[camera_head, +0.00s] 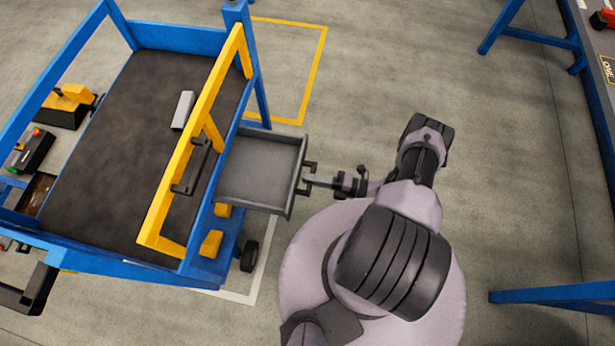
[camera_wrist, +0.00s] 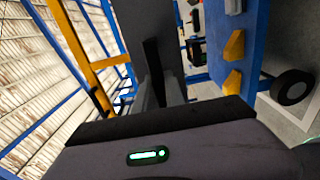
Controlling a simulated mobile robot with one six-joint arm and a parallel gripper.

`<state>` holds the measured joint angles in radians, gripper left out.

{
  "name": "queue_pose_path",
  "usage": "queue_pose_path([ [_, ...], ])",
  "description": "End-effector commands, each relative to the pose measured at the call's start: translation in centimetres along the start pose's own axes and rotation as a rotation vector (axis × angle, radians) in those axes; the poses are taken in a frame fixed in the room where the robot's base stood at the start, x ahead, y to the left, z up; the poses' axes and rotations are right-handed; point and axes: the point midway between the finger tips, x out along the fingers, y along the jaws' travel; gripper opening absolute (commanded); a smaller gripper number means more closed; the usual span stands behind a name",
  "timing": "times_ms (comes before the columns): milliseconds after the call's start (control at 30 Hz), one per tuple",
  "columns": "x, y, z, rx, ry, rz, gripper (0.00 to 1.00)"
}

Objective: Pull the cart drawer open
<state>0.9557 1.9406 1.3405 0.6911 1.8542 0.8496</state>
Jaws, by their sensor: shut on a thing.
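The cart drawer (camera_head: 258,166) is a grey, empty tray that stands well out from the right side of the blue cart (camera_head: 222,196). Its dark handle (camera_head: 310,166) is on the drawer's outer front face. My gripper (camera_head: 309,180) reaches in from the right and is shut on the handle. The middle of the handle is hidden by the fingers. In the wrist view, a dark grey panel, probably the drawer front (camera_wrist: 150,32), fills the upper middle close to the fingers. The exact grip is hard to make out there.
A yellow frame (camera_head: 196,135) rises along the cart's drawer side. A grey block (camera_head: 183,110) lies on the cart's dark top. A caster wheel (camera_head: 250,255) sits below the drawer. Blue-legged tables stand at the right, with open floor (camera_head: 500,180) between.

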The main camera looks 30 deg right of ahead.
Motion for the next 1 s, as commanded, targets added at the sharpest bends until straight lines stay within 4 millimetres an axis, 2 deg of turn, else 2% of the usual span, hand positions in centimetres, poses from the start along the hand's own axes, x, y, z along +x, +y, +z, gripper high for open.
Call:
queue_pose_path([
  [167, 0.0, 0.0, 0.1, 0.000, -0.001, 0.000, 0.00],
  [200, 0.0, 0.0, 0.1, 0.000, -0.001, 0.000, 0.22],
  [267, 0.0, 0.0, 0.1, 0.000, -0.001, 0.000, 0.34],
  [300, 0.0, 0.0, 0.1, 0.000, -0.001, 0.000, 0.36],
  [767, -0.2, 0.0, 0.1, -0.001, -0.002, 0.000, 0.36],
  [867, -1.5, 0.1, 0.2, -0.002, -0.005, 0.000, 0.36],
  [1000, -5.3, 0.1, 0.2, -0.004, -0.009, 0.000, 0.36],
])
